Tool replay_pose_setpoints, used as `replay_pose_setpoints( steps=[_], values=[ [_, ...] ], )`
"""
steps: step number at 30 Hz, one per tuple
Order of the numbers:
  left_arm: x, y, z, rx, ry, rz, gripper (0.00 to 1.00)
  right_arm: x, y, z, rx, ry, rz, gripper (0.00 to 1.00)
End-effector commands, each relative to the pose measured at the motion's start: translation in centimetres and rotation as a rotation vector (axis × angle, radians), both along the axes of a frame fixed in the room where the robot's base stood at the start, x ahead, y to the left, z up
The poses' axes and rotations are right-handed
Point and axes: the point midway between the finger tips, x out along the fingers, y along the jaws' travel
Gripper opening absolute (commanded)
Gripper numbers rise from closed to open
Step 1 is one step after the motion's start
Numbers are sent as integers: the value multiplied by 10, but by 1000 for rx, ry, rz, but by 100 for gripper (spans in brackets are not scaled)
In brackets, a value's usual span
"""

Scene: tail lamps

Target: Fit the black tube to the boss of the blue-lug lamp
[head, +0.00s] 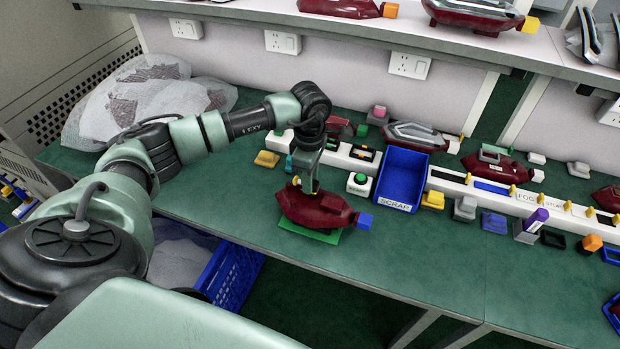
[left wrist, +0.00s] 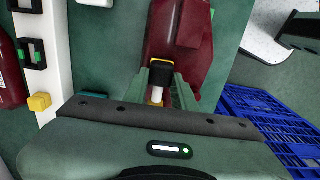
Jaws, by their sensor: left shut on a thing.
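The dark red lamp with a blue lug (head: 364,221) lies on a green mat (head: 322,237) near the table's front edge. In the left wrist view its red body (left wrist: 198,62) is beyond and beside the fingers. My left gripper (head: 308,189) points down at the lamp's top. In the left wrist view the gripper (left wrist: 160,98) is shut on a small piece that appears to be the black tube (left wrist: 162,72), with white and yellow parts beside it. I cannot tell whether the tube is on the boss, which is hidden. My right gripper is not in view.
A white rail (head: 340,160) with small parts runs behind. A blue crate (head: 238,275) sits below the front edge. The table front right of the lamp is clear.

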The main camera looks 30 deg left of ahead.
Motion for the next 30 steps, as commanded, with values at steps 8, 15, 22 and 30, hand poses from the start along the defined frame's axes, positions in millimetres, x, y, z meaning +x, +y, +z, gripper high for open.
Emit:
replay_pose_setpoints(
  steps=[8,15,22,30],
  values=[
    [-1,0,-1,0,3,-1,52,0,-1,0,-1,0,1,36],
    [0,0,1,0,1,-1,52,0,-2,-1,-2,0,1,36],
    [1,0,32,0,-3,-1,52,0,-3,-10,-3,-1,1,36],
    [0,0,70,0,0,0,52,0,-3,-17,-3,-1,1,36]
  ],
)
